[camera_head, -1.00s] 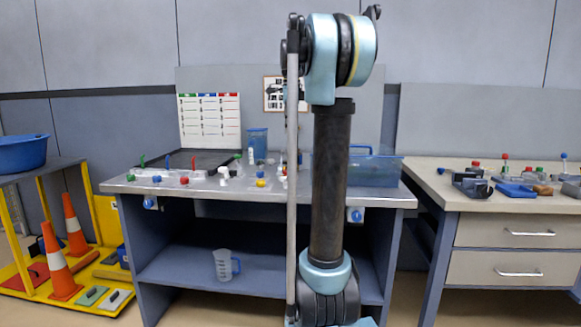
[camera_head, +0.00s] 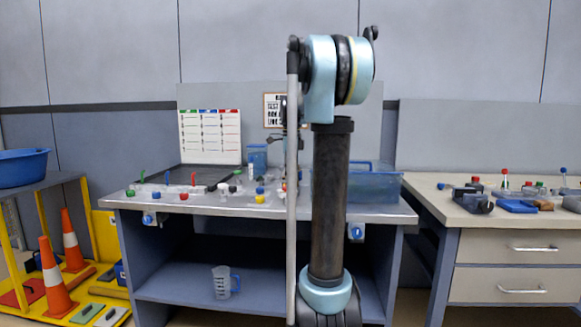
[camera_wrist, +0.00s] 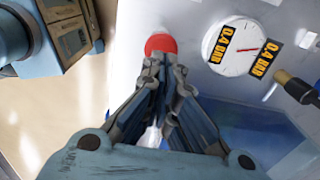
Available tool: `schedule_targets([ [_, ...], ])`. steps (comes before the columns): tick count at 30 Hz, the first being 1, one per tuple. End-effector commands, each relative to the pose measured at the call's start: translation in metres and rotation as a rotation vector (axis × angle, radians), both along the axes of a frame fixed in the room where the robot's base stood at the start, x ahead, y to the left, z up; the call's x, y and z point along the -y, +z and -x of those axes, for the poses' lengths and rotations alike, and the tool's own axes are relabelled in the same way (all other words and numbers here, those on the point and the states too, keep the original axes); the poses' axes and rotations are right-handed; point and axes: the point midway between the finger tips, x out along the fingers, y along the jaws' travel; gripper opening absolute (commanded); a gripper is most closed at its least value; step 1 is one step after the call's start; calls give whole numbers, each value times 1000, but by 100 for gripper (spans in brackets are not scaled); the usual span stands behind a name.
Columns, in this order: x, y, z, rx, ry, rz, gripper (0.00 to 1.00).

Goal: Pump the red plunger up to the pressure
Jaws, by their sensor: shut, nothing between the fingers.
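The red plunger knob (camera_wrist: 161,44) shows in the wrist view, just beyond the fingertips. My gripper (camera_wrist: 163,66) is shut and empty, its tips at the near edge of the knob; I cannot tell whether they touch. A round white gauge (camera_wrist: 238,45) is right of the knob, with a thin red needle and two yellow-and-black 0.4 BAR labels (camera_wrist: 264,59) on it. In the head view my own arm hides the gripper and the plunger.
A brass-tipped black fitting (camera_wrist: 296,87) lies right of the gauge. The bench (camera_head: 230,204) holds small coloured parts and a blue bin (camera_head: 365,188). A measuring jug (camera_head: 222,282) stands on its lower shelf. Another bench (camera_head: 490,222) is at right, orange cones (camera_head: 55,280) at left.

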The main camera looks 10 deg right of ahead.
Motion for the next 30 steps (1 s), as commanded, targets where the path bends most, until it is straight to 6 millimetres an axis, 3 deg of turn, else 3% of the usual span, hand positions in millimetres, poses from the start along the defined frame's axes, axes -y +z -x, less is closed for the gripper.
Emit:
schedule_targets([
  [6, 0, -18, 0, 0, 0, 0, 0],
  [20, 0, -21, 0, 0, 0, 0, 0],
  [30, 0, -49, 0, 0, 0, 0, 0],
])
